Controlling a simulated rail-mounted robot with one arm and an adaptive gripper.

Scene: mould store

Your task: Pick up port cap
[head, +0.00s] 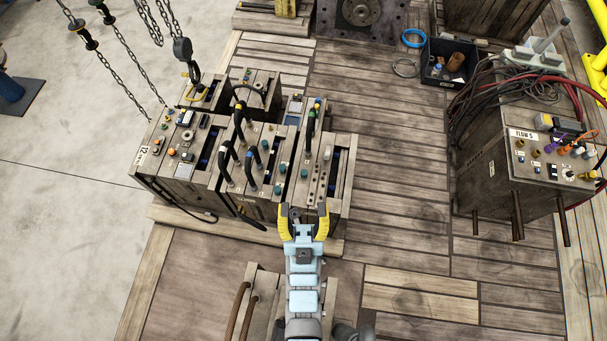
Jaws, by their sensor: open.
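My gripper (303,212) has two yellow fingers set apart, with nothing seen between them. In the head view it overlaps the front edge of a group of grey-brown mould blocks (246,214). Several small coloured caps or fittings stand on these blocks. Which of these is the port cap I cannot tell at this size. My gripper's height above the blocks is also unclear.
Black hoses (310,133) arch over the blocks. A hook (183,50) on chains hangs at their back left. Another block marked FLOW 5 (482,165), with cables on top, stands at the right. A black bin (437,73) lies beyond. The planks (405,200) between are mostly clear.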

